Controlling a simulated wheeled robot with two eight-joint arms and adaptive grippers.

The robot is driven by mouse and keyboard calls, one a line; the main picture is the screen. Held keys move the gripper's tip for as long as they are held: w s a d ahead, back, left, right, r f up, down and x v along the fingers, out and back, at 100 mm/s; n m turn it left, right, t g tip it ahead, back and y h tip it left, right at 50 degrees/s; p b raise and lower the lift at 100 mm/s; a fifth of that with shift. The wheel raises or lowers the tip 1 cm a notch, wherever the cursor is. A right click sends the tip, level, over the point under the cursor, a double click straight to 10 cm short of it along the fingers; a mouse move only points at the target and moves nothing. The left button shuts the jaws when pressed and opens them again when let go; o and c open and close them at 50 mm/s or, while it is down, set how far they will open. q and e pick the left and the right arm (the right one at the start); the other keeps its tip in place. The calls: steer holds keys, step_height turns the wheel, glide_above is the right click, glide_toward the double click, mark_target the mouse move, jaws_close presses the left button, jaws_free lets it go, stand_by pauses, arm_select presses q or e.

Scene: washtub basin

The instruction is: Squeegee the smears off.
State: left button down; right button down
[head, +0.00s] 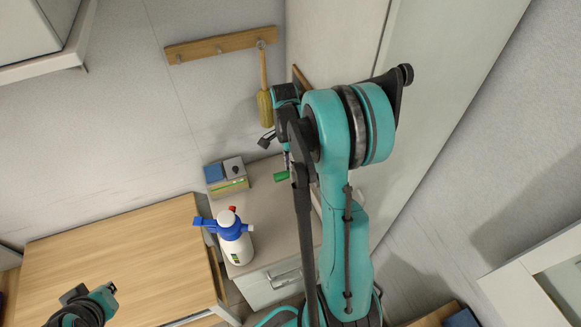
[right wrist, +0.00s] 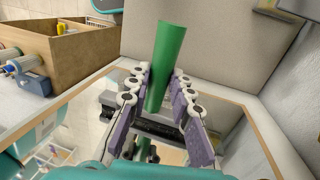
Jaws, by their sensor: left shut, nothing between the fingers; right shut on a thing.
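My right gripper (right wrist: 160,110) is shut on a green handle (right wrist: 170,55), which stands up between its purple finger pads in the right wrist view. A green end, likely the same handle, also shows in the head view (head: 281,176). The tool's working end is hidden. Below this gripper is a wood-framed, mirror-like panel (right wrist: 242,150) with reflections; I cannot make out smears on it or tell whether the tool touches it. In the head view my right arm hides most of that gripper. My left gripper (head: 92,300) is shut and empty at the lower left.
A white and blue spray bottle (head: 234,240) stands on the counter beside a wooden tabletop (head: 110,250). Behind it is a small box (head: 228,187) with a blue item. A brush (head: 264,100) hangs from a wall rail (head: 215,46). A wooden crate (right wrist: 90,60) stands left of the panel.

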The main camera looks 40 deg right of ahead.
steer(key=w+b+x, duration=0.2)
steer(key=b+x, duration=0.7)
steer(key=x, duration=0.2)
steer(key=shift+d+f+b, duration=0.35)
steer(key=shift+d+f, duration=0.05)
steer(key=shift+d, duration=0.2)
stand_by(0.3)
steer(key=w+a, duration=0.2)
steer(key=a, duration=0.4)
steer(key=shift+a+b, duration=0.3)
steer(key=shift+a, duration=0.1)
steer(key=shift+w, duration=0.1)
